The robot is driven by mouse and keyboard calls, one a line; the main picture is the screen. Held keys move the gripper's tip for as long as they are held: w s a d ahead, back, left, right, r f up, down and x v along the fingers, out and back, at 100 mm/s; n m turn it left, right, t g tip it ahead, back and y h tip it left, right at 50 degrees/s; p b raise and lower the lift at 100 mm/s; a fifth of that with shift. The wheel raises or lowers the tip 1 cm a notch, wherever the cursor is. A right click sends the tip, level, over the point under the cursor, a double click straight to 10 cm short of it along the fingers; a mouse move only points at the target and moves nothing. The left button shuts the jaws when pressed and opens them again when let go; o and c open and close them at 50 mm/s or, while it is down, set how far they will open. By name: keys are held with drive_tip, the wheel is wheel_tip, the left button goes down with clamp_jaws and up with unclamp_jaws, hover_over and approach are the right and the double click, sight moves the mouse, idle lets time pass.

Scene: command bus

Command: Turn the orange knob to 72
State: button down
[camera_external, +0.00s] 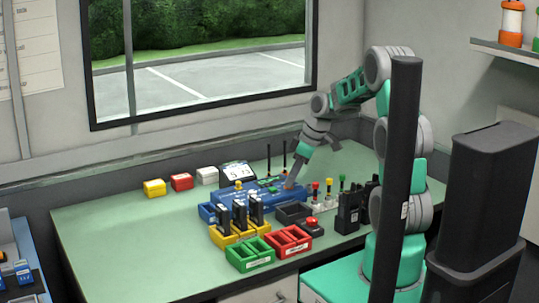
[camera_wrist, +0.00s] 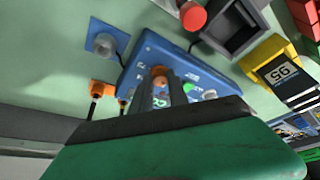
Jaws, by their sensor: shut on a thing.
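The blue console (camera_external: 235,195) lies on the green table, and my gripper (camera_external: 289,184) reaches down to its right end. In the wrist view, the orange knob (camera_wrist: 159,71) shows at the tips of my gripper (camera_wrist: 162,88). The fingers are shut on it, and they hide part of the knob and of the console (camera_wrist: 146,45) face. A small display (camera_external: 237,171) stands behind the console with dark digits that are too small to read surely. Any dial marks around the knob are hidden or too small to read.
Yellow bins (camera_external: 222,239) with black radios, green bins (camera_external: 250,262), red bins (camera_external: 276,244) and a dark tray (camera_external: 294,215) stand in front of the console. A red button (camera_external: 311,222) and several coloured levers are to the right. The table's left side (camera_external: 110,240) is clear.

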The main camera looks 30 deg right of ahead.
drive_tip(key=shift+m, duration=0.3)
drive_tip(key=m, duration=0.1)
drive_tip(key=m+h+b, duration=0.1)
drive_tip(key=m+t, duration=0.1)
drive_tip(key=m, duration=0.1)
drive_tip(key=shift+s+a+h+b, duration=0.15)
drive_tip(key=shift+a+h+b, duration=0.1)
drive_tip(key=shift+h+b, duration=0.1)
drive_tip(key=shift+a+m+h+b, duration=0.1)
drive_tip(key=shift+m+h+b, duration=0.4)
drive_tip(key=shift+m, duration=1.6)
drive_tip(key=shift+h, duration=0.25)
drive_tip(key=c, duration=1.3)
unclamp_jaws()
drive_tip(key=v, duration=0.7)
drive_tip(key=shift+s+r, duration=0.25)
drive_tip(key=shift+r, duration=0.1)
